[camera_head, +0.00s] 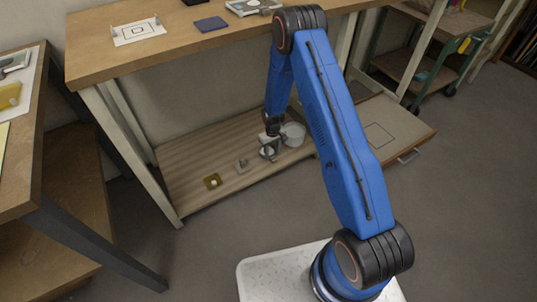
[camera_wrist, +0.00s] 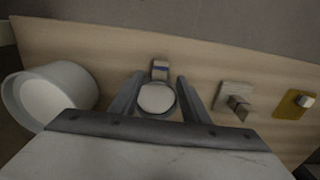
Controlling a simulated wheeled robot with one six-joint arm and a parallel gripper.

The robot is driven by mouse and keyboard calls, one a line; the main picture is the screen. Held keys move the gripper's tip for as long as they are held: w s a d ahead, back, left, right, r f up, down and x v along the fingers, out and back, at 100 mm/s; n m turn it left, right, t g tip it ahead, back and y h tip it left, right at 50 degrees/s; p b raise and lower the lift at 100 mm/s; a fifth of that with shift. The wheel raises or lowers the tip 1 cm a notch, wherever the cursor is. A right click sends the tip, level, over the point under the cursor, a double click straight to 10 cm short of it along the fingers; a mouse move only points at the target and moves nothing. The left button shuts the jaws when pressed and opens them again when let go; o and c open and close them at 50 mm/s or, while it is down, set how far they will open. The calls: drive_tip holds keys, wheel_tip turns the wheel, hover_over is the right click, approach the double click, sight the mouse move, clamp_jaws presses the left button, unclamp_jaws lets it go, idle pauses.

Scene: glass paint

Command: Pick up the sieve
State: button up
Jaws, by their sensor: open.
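The sieve (camera_wrist: 157,98) looks like a round, pale disc with a dark rim. My gripper (camera_wrist: 160,79) is open, with one finger on each side of the sieve and visible gaps between. In the head view my gripper (camera_head: 269,141) is down at the lower shelf, right over the sieve (camera_head: 267,152), partly hiding it. I cannot tell how high the fingertips are above the shelf.
A white tub (camera_head: 293,134) stands close beside my gripper. A grey plate with a small block (camera_head: 242,166) and a yellow plate with a pale knob (camera_head: 212,181) lie to the left. The wooden tabletop (camera_head: 180,55) overhangs the shelf, and an open drawer (camera_head: 400,130) is at right.

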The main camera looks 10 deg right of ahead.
drive_tip(key=shift+f, duration=1.4)
clamp_jaws()
